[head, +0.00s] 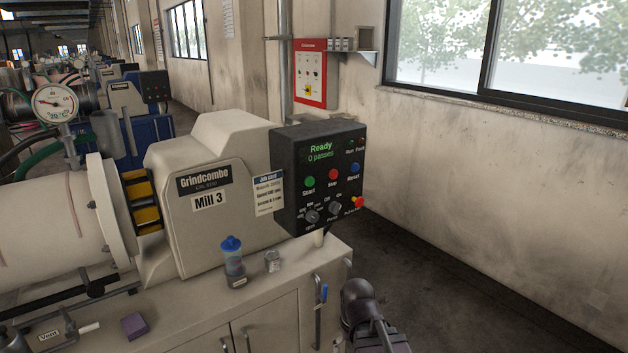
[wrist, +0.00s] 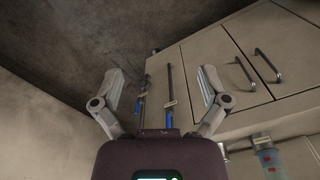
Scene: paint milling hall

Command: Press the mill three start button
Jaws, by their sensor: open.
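The mill three control box (head: 320,175) is a dark panel on the right end of the cream machine labelled "Mill 3" (head: 208,201) in the head view. Its display reads "Ready, 0 passes". The green start button (head: 309,182) sits at the panel's left, labelled "Start", beside a red stop button (head: 332,176) and a blue reset button (head: 354,168). My gripper (wrist: 162,82) is open and empty in the wrist view, facing the cabinet side and floor. The panel does not show there. In the head view my arm is low at the bottom right, below and apart from the panel.
Knobs (head: 312,216) and a red emergency stop (head: 357,202) sit low on the panel. A blue-capped bottle (head: 233,262) and small metal container (head: 273,261) stand on the cabinet top below. A red wall box (head: 310,74) hangs behind. Floor right of the cabinet is clear.

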